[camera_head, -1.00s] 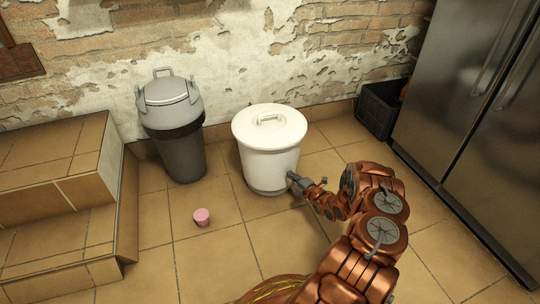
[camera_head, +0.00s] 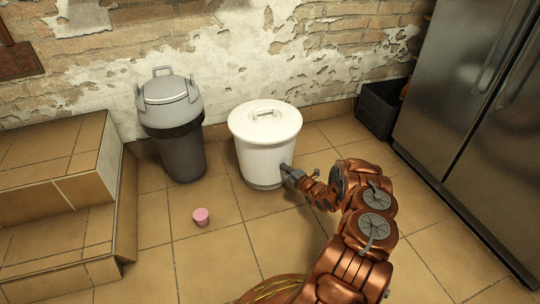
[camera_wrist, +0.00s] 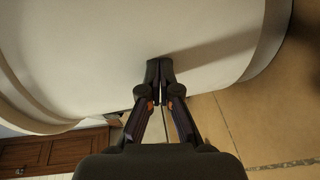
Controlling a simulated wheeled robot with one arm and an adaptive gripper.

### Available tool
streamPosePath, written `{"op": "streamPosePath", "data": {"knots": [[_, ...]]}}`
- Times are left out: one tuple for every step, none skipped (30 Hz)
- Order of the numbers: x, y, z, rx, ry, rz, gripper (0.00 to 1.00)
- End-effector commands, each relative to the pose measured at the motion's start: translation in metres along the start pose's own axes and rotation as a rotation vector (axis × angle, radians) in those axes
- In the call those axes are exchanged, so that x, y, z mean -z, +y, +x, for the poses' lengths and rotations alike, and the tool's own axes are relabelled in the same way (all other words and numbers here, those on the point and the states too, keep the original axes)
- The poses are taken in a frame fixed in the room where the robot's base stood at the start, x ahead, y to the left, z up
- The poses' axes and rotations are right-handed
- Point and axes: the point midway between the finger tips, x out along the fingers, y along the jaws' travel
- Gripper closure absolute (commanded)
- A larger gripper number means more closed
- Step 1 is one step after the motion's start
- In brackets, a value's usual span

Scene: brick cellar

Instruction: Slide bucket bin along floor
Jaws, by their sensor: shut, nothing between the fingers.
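The bucket bin is a white bin (camera_head: 262,160) with a flat lid and a handle on top. It stands upright on the tiled floor near the wall. My gripper (camera_head: 286,169) is shut and empty, with its tips at the lower right front of the white bin's side. In the wrist view, my gripper (camera_wrist: 159,66) has its fingertips together against or very close to the white bin's wall (camera_wrist: 110,40). I cannot tell exact contact.
A grey lidded bin (camera_head: 176,130) stands close to the left. A small pink cup (camera_head: 201,217) is on the floor in front. Tiled steps (camera_head: 60,190) are at the left. A dark crate (camera_head: 379,108) and a steel fridge (camera_head: 470,110) are at the right. Open floor lies in front.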

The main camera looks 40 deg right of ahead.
Motion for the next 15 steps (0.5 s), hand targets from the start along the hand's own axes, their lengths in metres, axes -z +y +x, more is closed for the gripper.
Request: {"op": "streamPosePath", "data": {"knots": [[0.0014,0.0001,0.0031,0.0,0.002,-0.001,1.0],[0.0015,0.0003,0.0037,0.0,0.002,-0.001,1.0],[0.0015,0.0005,0.0042,-0.001,0.002,-0.001,1.0],[0.0014,0.0007,0.0043,-0.001,0.002,-0.001,1.0],[0.0014,0.0008,0.0043,-0.001,0.002,-0.001,1.0],[0.0014,0.0008,0.0042,-0.001,0.002,-0.001,1.0],[0.0013,0.0008,0.0041,-0.001,0.002,-0.001,1.0],[0.0012,0.001,0.0041,-0.001,0.002,-0.001,1.0],[0.0013,0.0009,0.004,-0.001,0.002,-0.001,1.0],[0.0012,0.001,0.0041,-0.001,0.002,-0.001,1.0],[0.0012,0.001,0.0043,-0.001,0.002,-0.001,1.0],[0.0013,0.0009,0.0051,-0.001,0.003,-0.001,1.0],[0.0014,0.0009,0.006,-0.001,0.003,-0.002,1.0],[0.0014,0.001,0.0074,-0.002,0.003,-0.002,1.0],[0.0014,0.0013,0.0098,-0.002,0.004,-0.003,1.0]]}}
